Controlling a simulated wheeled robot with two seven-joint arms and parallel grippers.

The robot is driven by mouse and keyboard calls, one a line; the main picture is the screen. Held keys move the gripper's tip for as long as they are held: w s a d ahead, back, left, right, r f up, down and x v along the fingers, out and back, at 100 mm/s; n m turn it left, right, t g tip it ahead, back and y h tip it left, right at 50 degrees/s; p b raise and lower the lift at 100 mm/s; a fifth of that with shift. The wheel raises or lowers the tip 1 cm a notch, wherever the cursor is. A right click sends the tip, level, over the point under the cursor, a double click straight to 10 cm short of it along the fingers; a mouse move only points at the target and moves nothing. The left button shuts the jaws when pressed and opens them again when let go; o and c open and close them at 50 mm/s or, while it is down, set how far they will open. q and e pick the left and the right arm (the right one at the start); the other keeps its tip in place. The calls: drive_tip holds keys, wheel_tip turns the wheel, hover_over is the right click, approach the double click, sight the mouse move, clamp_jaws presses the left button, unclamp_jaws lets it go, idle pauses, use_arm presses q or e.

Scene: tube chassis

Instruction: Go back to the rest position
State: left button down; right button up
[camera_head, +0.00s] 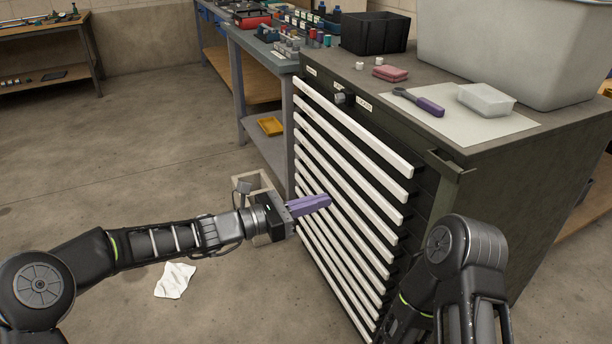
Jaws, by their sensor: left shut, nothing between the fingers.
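My left gripper (309,205) has purple fingers that are closed together with nothing between them. Its arm comes in from the left, and the fingers point right, in front of the drawer fronts of the dark tool cabinet (560,190). I cannot tell whether the fingertips touch a drawer. My right arm is folded at the lower right, in front of the cabinet's near side, and its gripper is out of the picture.
On the cabinet top are a purple-handled tool (430,107), a clear box (486,99), a black bin (374,33), a pink block (390,73) and a large grey tub (520,50). A workbench (262,48) stands behind. A white cloth (175,280) lies on open floor at left.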

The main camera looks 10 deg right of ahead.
use_arm(q)
drive_tip(key=s+a+f+m+g+y, duration=0.1)
drive_tip(key=s+f+m+y, duration=0.15)
drive_tip(key=f, duration=0.65)
drive_tip(key=s+a+f+m+y, duration=0.2)
drive_tip(key=f+m+y, duration=0.15)
drive_tip(key=f, duration=0.45)
drive_tip(key=s+a+f+m+g+y, duration=0.1)
drive_tip(key=s+a+f+m+y, duration=0.3)
drive_tip(key=s+a+f, duration=0.45)
drive_tip(key=s+a+f+m+y, duration=0.3)
drive_tip(key=s+a+f+m, duration=0.25)
drive_tip(key=s+f, duration=0.5)
drive_tip(key=s+a+f+m+g+p, duration=0.1)
drive_tip(key=s+a+m, duration=0.1)
drive_tip(key=s, duration=0.3)
drive_tip(key=s+a+f+m+g+p, duration=0.1)
drive_tip(key=s+a+f+m, duration=0.1)
drive_tip(key=s, duration=0.4)
wheel_tip(320, 180, up, 18)
drive_tip(key=p, duration=1.7)
drive_tip(key=shift+w+p, duration=0.3)
drive_tip(key=shift+w, duration=0.05)
